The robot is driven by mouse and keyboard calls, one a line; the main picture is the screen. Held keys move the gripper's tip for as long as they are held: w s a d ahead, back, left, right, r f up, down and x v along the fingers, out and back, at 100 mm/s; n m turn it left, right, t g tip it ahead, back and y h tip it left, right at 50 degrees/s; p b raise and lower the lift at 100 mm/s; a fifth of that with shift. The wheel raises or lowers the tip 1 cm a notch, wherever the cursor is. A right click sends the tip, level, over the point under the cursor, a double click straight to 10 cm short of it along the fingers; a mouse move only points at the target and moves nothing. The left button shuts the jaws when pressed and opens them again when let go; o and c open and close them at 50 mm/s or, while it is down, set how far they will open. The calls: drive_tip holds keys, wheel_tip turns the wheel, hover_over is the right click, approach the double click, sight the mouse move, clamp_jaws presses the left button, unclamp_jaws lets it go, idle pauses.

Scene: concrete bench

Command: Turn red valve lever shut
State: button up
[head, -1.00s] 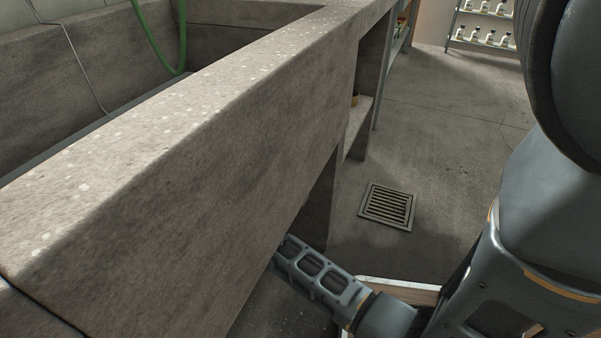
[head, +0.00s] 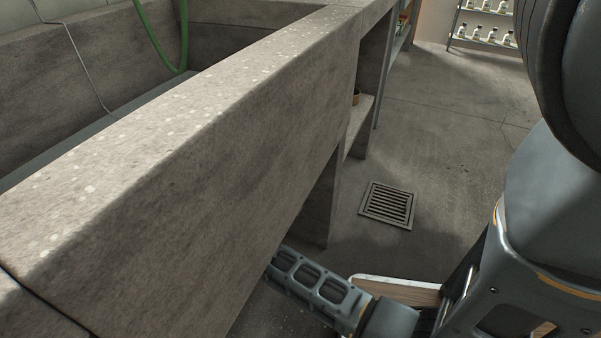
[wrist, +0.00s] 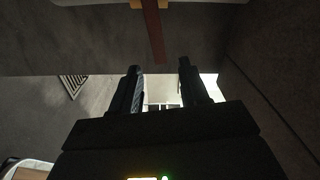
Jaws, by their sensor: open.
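The red valve lever (wrist: 153,32) shows in the wrist view as a dark red-brown bar. It hangs from the top edge down towards the gap between my fingertips. My gripper (wrist: 159,67) is open, with one dark finger on each side of the line of the lever. The lever's lower end is near the fingertips, but I cannot tell whether it is between them in depth. Nothing is seen gripped. In the head view the gripper and the lever are hidden behind the front of the concrete bench (head: 190,190), where my arm reaches under it.
A floor drain grate (head: 388,204) lies right of the bench; it also shows in the wrist view (wrist: 73,85). A green hose (head: 152,40) hangs in the trough behind the bench rim. A shelf with bottles (head: 485,22) stands far back. The floor around the drain is clear.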

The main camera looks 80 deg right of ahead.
drive_tip(key=shift+v, duration=2.05)
